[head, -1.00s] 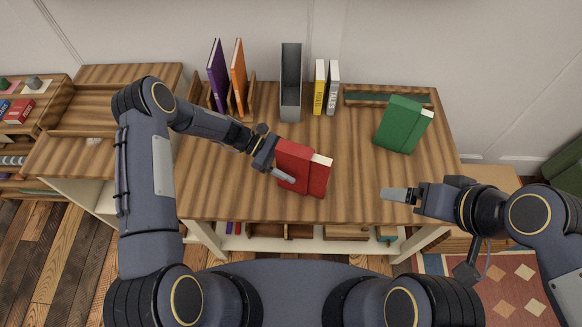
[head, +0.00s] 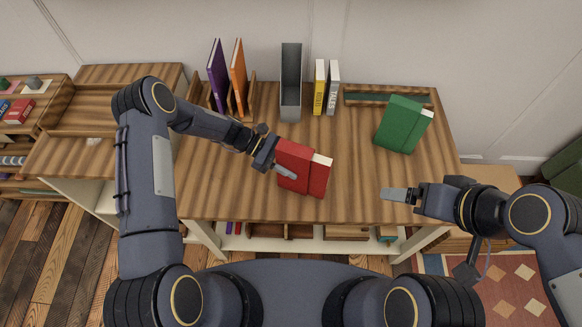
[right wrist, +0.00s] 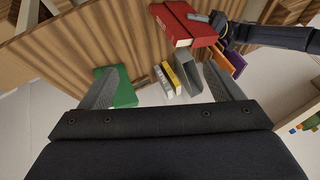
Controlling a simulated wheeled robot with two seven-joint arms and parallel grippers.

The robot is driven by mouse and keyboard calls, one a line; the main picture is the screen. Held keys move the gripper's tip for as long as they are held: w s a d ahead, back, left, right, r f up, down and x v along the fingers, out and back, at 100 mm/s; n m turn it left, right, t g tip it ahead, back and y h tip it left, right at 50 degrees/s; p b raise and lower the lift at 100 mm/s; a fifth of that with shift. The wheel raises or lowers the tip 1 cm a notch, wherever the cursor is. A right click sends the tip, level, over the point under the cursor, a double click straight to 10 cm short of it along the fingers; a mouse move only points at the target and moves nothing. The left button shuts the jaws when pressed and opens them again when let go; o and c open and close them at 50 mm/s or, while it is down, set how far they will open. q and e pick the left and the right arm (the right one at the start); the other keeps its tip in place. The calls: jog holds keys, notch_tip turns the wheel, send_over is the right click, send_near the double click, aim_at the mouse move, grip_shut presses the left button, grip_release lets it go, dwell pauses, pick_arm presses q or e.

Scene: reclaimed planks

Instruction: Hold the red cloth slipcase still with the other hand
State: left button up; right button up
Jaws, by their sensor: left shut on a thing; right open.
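The red cloth slipcase (head: 292,164) stands on the wooden table near its front edge, with a red book (head: 319,176) showing pale page edges at its right side. My left gripper (head: 284,172) is shut on the slipcase at its left side; one finger lies across its near face. In the right wrist view the red slipcase (right wrist: 172,26) shows at the top with my left gripper (right wrist: 218,20) against it. My right gripper (head: 398,194) is open and empty, right of the slipcase near the table's front edge. How far the book sits inside the slipcase is hard to tell.
A green slipcase with a book (head: 402,125) stands at the right. Along the back are a purple book (head: 218,75), an orange book (head: 239,75), a grey holder (head: 291,85), a yellow book (head: 319,88) and a white book (head: 333,88).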

dwell(0.4)
jog(key=shift+w, duration=0.1)
jog(key=c, duration=0.4)
jog(key=shift+w+a+f+m+g, duration=0.15)
jog(key=shift+a+m+g, duration=0.05)
jog(key=shift+m+g, duration=0.1)
jog(key=shift+c, duration=1.3)
jog(key=w+f+m+g+y, duration=0.1)
jog(key=w+a+m+y, duration=0.1)
jog(key=w+m, duration=0.1)
jog(key=w+a+f+m+g+y, duration=0.1)
jog(key=shift+w+a+f+m+g, duration=0.2)
jog(key=shift+w+f+m+g, duration=0.1)
jog(key=shift+w+f, duration=0.05)
jog(key=shift+c, duration=0.7)
jog(key=m+t+y, duration=0.2)
jog(key=m+y, duration=0.4)
jog(key=m, duration=0.9)
send_near(324, 171)
jog(key=x, duration=0.3)
jog(key=f+x, duration=0.1)
jog(key=x, duration=0.3)
jog(key=w+d+x, duration=0.1)
jog(key=x, duration=0.3)
jog(key=shift+d+f, duration=0.1)
jog(key=shift+f, duration=0.25)
